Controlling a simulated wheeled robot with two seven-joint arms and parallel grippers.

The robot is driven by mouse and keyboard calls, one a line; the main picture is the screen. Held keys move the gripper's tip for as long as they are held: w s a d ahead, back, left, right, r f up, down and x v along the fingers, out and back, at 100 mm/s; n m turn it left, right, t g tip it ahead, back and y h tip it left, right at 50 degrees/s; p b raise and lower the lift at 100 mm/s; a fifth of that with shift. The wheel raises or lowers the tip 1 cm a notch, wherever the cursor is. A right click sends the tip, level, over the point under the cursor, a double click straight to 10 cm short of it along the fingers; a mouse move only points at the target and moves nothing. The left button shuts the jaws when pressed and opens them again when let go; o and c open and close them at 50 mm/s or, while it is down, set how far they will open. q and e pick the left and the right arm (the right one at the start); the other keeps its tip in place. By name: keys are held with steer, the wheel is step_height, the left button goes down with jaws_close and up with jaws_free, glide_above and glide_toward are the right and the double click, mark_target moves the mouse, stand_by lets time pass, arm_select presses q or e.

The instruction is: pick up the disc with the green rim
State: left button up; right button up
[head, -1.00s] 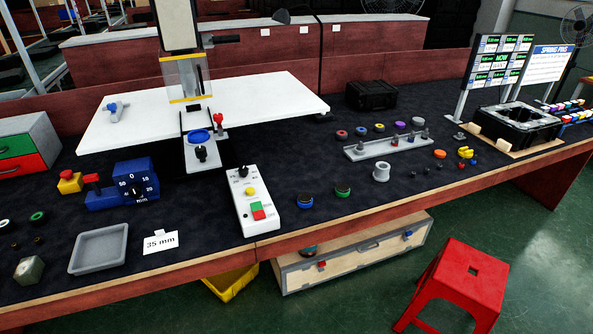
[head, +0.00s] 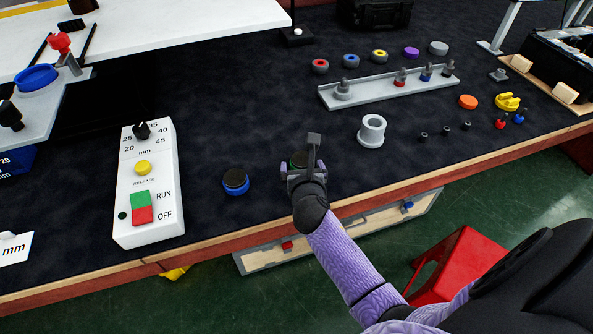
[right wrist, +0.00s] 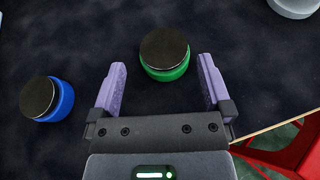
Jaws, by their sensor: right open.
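The disc with the green rim (right wrist: 165,52) has a dark top and lies on the dark bench mat. In the right wrist view it is just ahead of my right gripper (right wrist: 162,85), between the lines of its two open purple fingers and a little past their tips. In the head view the disc (head: 299,160) is mostly hidden behind my right gripper (head: 305,168). A similar disc with a blue rim (head: 235,182) lies to its left; it also shows in the right wrist view (right wrist: 46,98). My left gripper is not in view.
A white control box (head: 149,185) stands left of the discs. A grey flanged spool (head: 372,131) stands to the right, with a metal rail (head: 390,87) behind it. The bench's wooden front edge (head: 380,189) is close. A red stool (head: 463,275) stands on the floor.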

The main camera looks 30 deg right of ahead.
mark_target(302, 157)
steer(key=b+x, duration=0.3)
steer(key=x, duration=0.2)
steer(key=shift+d+f, duration=0.1)
steer(key=shift+d, duration=0.05)
